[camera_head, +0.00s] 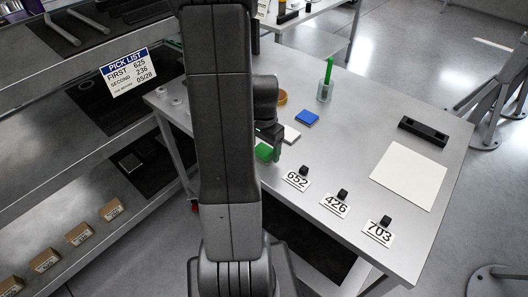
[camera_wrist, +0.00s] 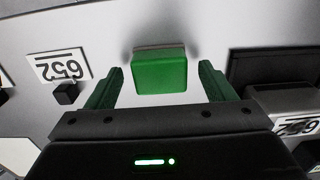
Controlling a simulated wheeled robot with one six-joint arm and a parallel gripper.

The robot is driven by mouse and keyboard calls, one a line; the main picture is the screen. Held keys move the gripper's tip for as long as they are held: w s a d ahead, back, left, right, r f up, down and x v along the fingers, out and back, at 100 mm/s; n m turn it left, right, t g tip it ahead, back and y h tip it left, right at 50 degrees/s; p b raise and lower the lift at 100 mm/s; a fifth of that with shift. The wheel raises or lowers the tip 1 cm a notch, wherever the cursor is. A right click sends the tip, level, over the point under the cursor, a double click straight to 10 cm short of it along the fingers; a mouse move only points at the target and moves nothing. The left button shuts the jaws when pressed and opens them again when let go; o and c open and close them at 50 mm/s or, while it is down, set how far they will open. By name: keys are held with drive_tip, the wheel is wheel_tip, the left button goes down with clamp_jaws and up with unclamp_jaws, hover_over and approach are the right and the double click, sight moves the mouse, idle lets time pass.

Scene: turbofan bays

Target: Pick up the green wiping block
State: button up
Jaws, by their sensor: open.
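The green wiping block (camera_wrist: 160,72) lies on the grey table, centred ahead of my gripper in the wrist view. A pale layer shows along its far edge. In the head view the green block (camera_head: 264,152) is partly hidden by my arm. My gripper (camera_wrist: 162,88) is open, with one green-padded finger on each side of the block. Gaps show between the fingers and the block, and nothing is held. In the head view my gripper (camera_head: 272,140) is just above the block, near the table's left edge.
A white block (camera_head: 291,134) and a blue block (camera_head: 307,117) lie behind the green one. Number cards 652 (camera_head: 296,180), 426 (camera_head: 335,205) and 703 (camera_head: 380,231) with small black blocks line the front edge. A white sheet (camera_head: 408,175) lies right. The table's middle is clear.

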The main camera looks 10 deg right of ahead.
sight(264, 149)
drive_tip(key=shift+f, duration=0.45)
drive_tip(key=c, duration=1.1)
drive_tip(key=shift+o, duration=0.2)
wheel_tip(264, 149, up, 10)
drive_tip(key=shift+r, duration=0.1)
